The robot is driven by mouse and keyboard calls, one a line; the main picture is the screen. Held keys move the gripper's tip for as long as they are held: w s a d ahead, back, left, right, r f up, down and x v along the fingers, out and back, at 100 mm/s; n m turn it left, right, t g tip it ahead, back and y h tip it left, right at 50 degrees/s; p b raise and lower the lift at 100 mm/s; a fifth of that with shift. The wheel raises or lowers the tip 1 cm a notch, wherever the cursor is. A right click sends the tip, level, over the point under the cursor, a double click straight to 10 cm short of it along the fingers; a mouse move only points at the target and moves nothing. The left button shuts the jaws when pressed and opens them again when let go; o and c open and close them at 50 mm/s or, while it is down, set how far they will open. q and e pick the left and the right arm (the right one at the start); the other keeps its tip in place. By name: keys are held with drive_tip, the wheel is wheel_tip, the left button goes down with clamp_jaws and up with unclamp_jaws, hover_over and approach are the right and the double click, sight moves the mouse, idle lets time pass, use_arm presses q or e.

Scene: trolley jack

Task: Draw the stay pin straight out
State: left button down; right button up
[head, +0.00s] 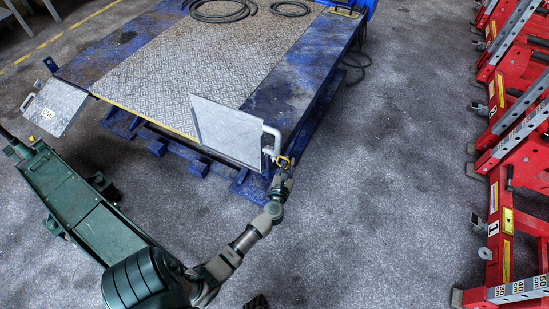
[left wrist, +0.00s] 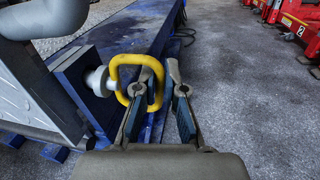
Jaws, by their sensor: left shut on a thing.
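The stay pin has a yellow ring handle (head: 284,160) at the front right corner of the blue lift platform (head: 300,75). In the left wrist view the yellow ring (left wrist: 114,72) joins a pale round shank (left wrist: 97,81) that enters a dark blue block (left wrist: 75,78). How deep the pin sits is hidden. My left gripper (head: 285,172) reaches the ring from the front. In the left wrist view its fingers (left wrist: 163,85) are at the ring's right side, shut on it. My right gripper is not seen.
A grey plate (head: 228,130) with a white bent handle (head: 272,135) stands raised beside the pin. Another plate (head: 57,105) is at the left. Floor between is clear.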

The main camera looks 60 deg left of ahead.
use_arm(q)
drive_tip(key=w+d, duration=0.3)
drive_tip(key=d, duration=0.3)
drive_tip(key=shift+w+b, duration=0.2)
drive_tip(key=shift+b, duration=0.2)
idle(0.4)
drive_tip(key=shift+d+r, duration=0.1)
drive_tip(key=shift+w+d+r+p, duration=0.25)
drive_tip(key=shift+w+d+r, duration=0.1)
drive_tip(key=shift+d+r, duration=0.25)
drive_tip(key=shift+w+d+r+p, duration=0.25)
drive_tip(key=shift+w+d+r, duration=0.1)
drive_tip(key=shift+d, duration=0.3)
drive_tip(key=shift+f, duration=0.15)
